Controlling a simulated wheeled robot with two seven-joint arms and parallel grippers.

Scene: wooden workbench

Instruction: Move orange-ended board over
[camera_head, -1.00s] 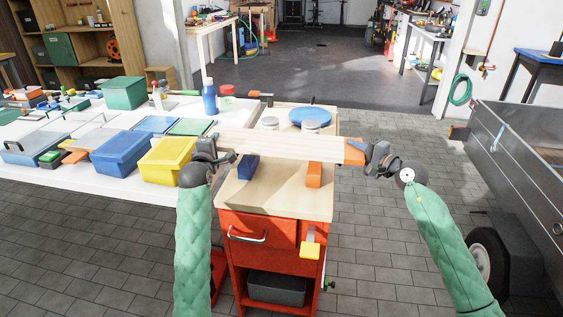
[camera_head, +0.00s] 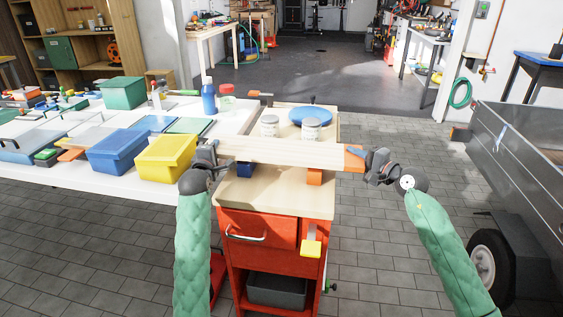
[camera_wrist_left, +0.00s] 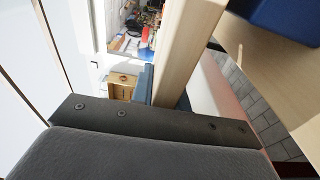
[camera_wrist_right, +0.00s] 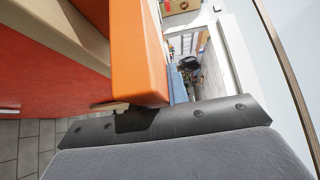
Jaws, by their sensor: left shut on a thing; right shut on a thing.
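The board (camera_head: 285,151) is pale wood with an orange end (camera_head: 354,159) on the right. It spans level across the wooden top of the red cart. My left gripper (camera_head: 211,152) is shut on its plain left end, and the board also shows in the left wrist view (camera_wrist_left: 184,60). My right gripper (camera_head: 368,162) is shut on the orange end, which fills the middle of the right wrist view (camera_wrist_right: 139,50). A blue block (camera_head: 245,170) and an orange block (camera_head: 314,177) stand under the board, mostly hidden by it. I cannot tell whether the board touches them.
A yellow bin (camera_head: 167,158) on the white table is close to my left gripper. A grey trailer (camera_head: 520,150) stands at right.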

